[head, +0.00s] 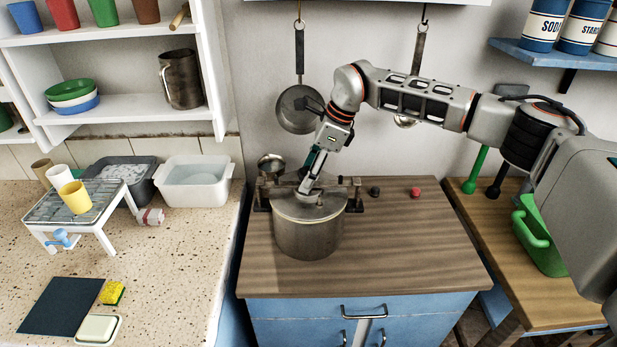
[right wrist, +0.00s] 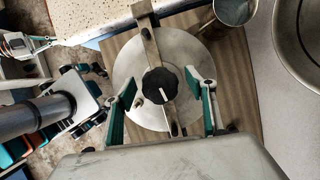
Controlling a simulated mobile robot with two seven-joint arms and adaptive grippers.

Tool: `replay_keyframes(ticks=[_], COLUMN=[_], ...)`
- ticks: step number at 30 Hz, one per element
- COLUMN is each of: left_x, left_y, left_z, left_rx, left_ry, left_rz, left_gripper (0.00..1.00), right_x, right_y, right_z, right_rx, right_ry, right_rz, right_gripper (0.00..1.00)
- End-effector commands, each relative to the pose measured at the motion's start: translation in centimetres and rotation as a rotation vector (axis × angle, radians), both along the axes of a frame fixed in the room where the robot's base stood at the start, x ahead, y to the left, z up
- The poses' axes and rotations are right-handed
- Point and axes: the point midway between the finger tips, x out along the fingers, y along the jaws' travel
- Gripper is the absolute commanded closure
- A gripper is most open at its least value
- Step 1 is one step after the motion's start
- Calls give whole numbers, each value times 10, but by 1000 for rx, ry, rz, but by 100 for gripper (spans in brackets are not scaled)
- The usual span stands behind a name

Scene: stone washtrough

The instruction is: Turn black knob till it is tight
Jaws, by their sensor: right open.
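The black knob (right wrist: 160,86) shows in the right wrist view, with a white mark on its top. It sits on a metal bar (right wrist: 150,45) that crosses the round lid (right wrist: 186,52) of a metal pot (head: 308,236). My right gripper (head: 307,190) points down over the pot and hides this knob in the head view. In the right wrist view my right gripper (right wrist: 163,82) is open, with one finger on each side of the knob and gaps between. My left gripper (right wrist: 38,43) seems to show small at the left edge there; its opening is unclear.
A small black knob (head: 375,191) and a red knob (head: 415,192) lie on the wooden worktop (head: 410,240) right of the pot. A small metal cup (head: 271,164) is behind the pot. A pan (head: 299,109) hangs on the wall. The worktop's front right is clear.

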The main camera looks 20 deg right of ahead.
Motion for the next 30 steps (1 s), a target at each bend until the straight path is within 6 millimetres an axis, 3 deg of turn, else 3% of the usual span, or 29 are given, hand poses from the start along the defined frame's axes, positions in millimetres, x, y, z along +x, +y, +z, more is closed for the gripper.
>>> replay_keyframes(ticks=[2,6,16,30], left_x=[1,2,2,11], left_y=[2,5,7,-20], left_z=[0,-1,-6,0], left_rx=[4,11,14,-26], left_ry=[-1,-2,-2,-53], left_rz=[-1,-3,-6,-36], left_gripper=[100,100,100,100], right_x=[0,0,0,0], right_y=[0,0,0,0], right_z=[0,0,-1,-2], right_rx=[0,0,-1,-1], right_ry=[0,-1,-1,-3], right_rz=[0,0,-41,-273], right_gripper=[44,75,75,75])
